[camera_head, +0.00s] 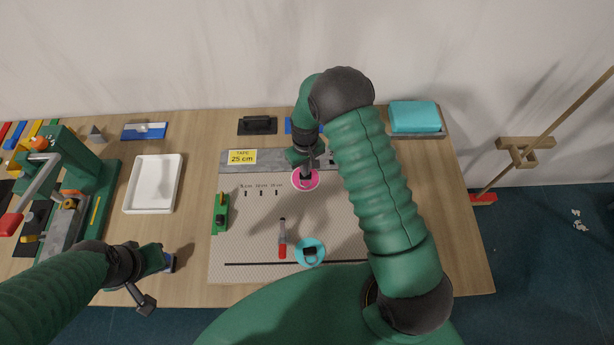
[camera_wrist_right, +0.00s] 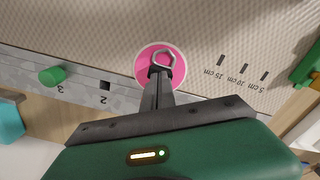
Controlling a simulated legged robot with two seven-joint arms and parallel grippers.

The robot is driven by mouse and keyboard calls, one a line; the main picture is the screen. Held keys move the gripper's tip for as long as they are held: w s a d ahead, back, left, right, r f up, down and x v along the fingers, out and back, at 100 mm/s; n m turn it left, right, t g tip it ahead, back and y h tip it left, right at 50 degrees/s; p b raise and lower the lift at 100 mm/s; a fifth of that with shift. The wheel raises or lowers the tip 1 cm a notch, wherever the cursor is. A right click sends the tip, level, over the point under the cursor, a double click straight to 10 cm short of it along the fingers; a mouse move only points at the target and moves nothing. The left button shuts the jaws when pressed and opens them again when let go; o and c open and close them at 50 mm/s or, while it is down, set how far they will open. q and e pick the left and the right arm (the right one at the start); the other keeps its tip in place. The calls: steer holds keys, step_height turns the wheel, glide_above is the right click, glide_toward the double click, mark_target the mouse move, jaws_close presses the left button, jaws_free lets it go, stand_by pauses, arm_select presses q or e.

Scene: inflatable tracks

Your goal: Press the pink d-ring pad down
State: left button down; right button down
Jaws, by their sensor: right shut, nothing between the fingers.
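The pink d-ring pad (camera_head: 314,186) is a round pink disc with a pale rim, lying on the light patterned mat near its back strip. In the right wrist view the pad (camera_wrist_right: 147,60) shows a grey D-ring (camera_wrist_right: 165,57) at its middle. My right gripper (camera_head: 306,175) points down over the pad. Its shut, narrow fingertips (camera_wrist_right: 159,72) are at the D-ring's base and hide part of the pad; nothing is held. Whether they touch the pad I cannot tell. My left gripper (camera_head: 152,282) is low at the left, away from the pad, its fingers unclear.
A teal D-ring pad (camera_head: 301,246) and a red-handled tool (camera_head: 282,242) lie nearer on the mat (camera_head: 240,255). A green block (camera_head: 220,213) is at its left. A white tray (camera_head: 153,183) stands left, a teal stack (camera_head: 414,116) back right. My right arm crosses the mat's right side.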

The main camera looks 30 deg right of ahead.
steer(key=shift+s+a+f, duration=0.1)
steer(key=shift+s+f, duration=0.1)
stand_by(0.3)
steer(key=shift+r, duration=0.1)
steer(key=shift+w+r+p, duration=0.2)
steer(key=shift+r+p, duration=0.6)
steer(key=shift+r, duration=0.1)
steer(key=shift+r+p, duration=0.85)
steer(key=shift+r, duration=0.5)
steer(key=shift+r+p, duration=0.9)
steer(key=shift+r, duration=0.35)
steer(key=s+a+r+t+b, duration=0.1)
steer(key=s+a+r+b, duration=0.1)
steer(key=s+b, duration=0.4)
steer(key=s+a+r+t+b, duration=0.1)
steer(key=s+a+r+b, duration=0.1)
steer(key=s+b, duration=0.5)
steer(key=s, duration=0.3)
steer(key=shift+a+m+t, duration=0.3)
steer(key=shift+a+m, duration=0.05)
steer(key=shift+m, duration=0.05)
